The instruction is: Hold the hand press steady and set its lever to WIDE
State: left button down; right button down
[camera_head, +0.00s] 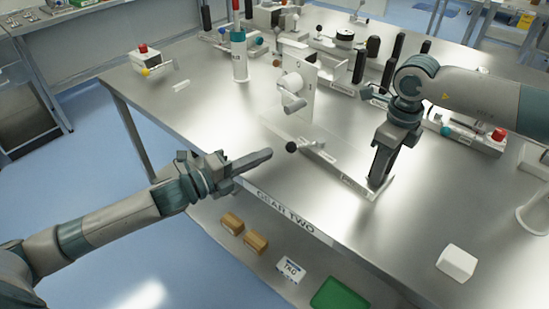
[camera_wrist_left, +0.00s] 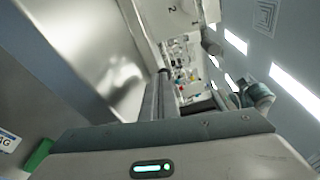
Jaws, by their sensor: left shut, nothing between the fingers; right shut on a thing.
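The hand press appears to be the low, flat metal device (camera_head: 322,158) near the table's front edge, with a label at its right end. Its lever ends in a black ball knob (camera_head: 291,147) at the left end. My left gripper (camera_head: 270,154) is shut and empty, its fingertips just left of the knob, seemingly apart from it. In the left wrist view its closed fingers (camera_wrist_left: 160,92) point away from the camera. My right gripper (camera_head: 377,180) points down and is shut on the press's right end; its fingers hide the gripped part. The lever's setting marks are too small to read.
Several black-handled devices crowd the back. A white block (camera_head: 457,263) lies at front right. Boxes (camera_head: 256,242) and a green tray (camera_head: 340,294) sit below the front edge. The table's left front is clear.

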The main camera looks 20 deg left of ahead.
pick_arm(q)
jog(key=a, duration=0.3)
jog(key=s+a, duration=0.1)
jog(key=a, duration=0.1)
jog(key=shift+r, duration=0.1)
pick_arm(e)
jog(key=shift+s+f, duration=0.2)
jog(key=shift+f, duration=0.3)
pick_arm(q)
jog(key=shift+w+f, duration=0.1)
jog(key=shift+f, duration=0.15)
pick_arm(e)
jog(key=shift+w+d+r, duration=0.1)
jog(key=shift+r, duration=0.25)
jog(key=c, duration=1.2)
grip_release()
jog(key=shift+w+r, duration=0.1)
jog(key=shift+w, duration=0.05)
pick_arm(q)
jog(key=shift+d, duration=0.1)
pick_arm(e)
jog(key=shift+r, duration=0.2)
jog(key=shift+r, duration=0.2)
notch_tip(320, 180, up, 11)
jog(key=shift+r, duration=0.15)
